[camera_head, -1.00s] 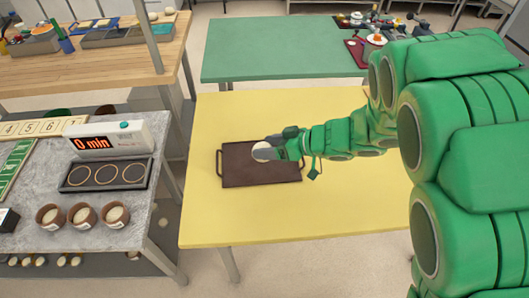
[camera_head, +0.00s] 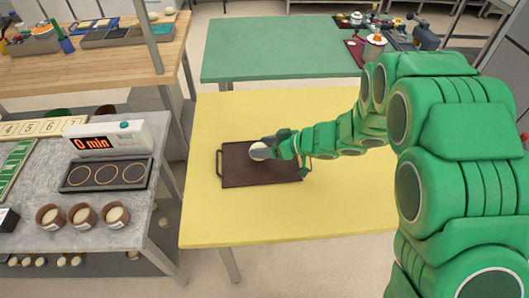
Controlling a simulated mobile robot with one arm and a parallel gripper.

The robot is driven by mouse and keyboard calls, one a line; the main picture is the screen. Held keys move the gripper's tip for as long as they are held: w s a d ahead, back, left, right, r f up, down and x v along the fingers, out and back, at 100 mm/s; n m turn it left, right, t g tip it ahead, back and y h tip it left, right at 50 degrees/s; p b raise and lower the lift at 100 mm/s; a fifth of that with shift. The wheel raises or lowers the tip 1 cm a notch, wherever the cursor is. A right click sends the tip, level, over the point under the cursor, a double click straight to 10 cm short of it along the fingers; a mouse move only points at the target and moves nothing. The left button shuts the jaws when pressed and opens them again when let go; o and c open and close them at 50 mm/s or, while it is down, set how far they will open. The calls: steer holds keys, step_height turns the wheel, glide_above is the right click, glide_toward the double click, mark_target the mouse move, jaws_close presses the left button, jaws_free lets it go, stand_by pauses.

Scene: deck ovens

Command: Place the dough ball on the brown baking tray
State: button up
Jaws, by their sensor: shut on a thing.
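The brown baking tray (camera_head: 240,177) lies on the yellow table, with a handle at its left end. The pale dough ball (camera_head: 258,151) is at the tip of my gripper (camera_head: 264,147), over the far right part of the tray. My gripper is shut on the dough ball. I cannot tell whether the ball touches the tray. My green arm reaches in from the right and hides the tray's far right corner.
The yellow table (camera_head: 300,220) is clear around the tray. At the left, a grey counter holds a timer (camera_head: 103,139) reading 0 min, a dark three-ring plate (camera_head: 105,174) and three brown bowls (camera_head: 83,214) with pale contents. A green table (camera_head: 270,50) stands behind.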

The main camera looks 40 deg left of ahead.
steer(key=shift+f, duration=1.55)
steer(key=o, duration=1)
steer(key=shift+f, duration=0.1)
steer(key=shift+w+d+r, duration=0.25)
steer(key=shift+d+r, duration=0.1)
steer(key=shift+d, duration=0.05)
steer(key=shift+v, duration=5.5)
steer(key=shift+s+d, duration=0.1)
